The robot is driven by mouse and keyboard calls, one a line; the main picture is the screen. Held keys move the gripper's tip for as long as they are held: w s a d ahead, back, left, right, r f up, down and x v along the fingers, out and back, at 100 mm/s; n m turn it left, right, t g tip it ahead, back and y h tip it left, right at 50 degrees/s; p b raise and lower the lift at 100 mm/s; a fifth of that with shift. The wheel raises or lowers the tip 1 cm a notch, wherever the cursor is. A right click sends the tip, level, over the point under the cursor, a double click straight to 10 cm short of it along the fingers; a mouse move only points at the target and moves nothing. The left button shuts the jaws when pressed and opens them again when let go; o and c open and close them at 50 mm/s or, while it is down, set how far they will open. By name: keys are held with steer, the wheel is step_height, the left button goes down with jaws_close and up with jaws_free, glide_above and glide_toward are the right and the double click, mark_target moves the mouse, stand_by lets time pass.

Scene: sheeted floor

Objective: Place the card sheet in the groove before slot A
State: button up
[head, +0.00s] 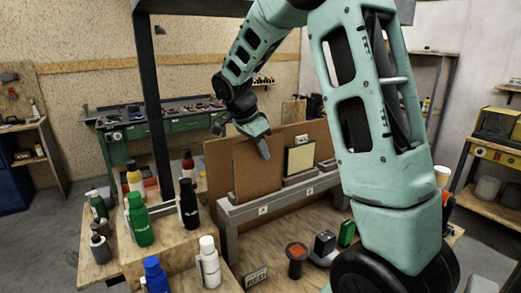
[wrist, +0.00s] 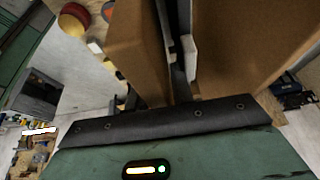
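The brown card sheet (head: 257,172) stands upright over the left part of the grey slotted rack (head: 287,200), above its left label, marked A (head: 263,211). Its lower edge is partly hidden by the rack, so I cannot tell whether it sits in a groove. My gripper (head: 263,148) points down at the sheet's upper edge, with one finger in front of it. In the wrist view, dark finger parts with a pale pad (wrist: 191,58) show between two brown surfaces. Whether the fingers clamp the sheet is unclear.
A larger brown board (head: 318,134) stands behind the sheet. A cream panel (head: 301,158) stands in the rack to the right. Bottles, including a green one (head: 140,222), crowd the table's left. A dark post (head: 151,100) rises behind them. Several small items lie in front of the rack.

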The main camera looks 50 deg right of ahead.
steer(key=shift+b+v, duration=1.05)
steer(key=shift+v, duration=2.8)
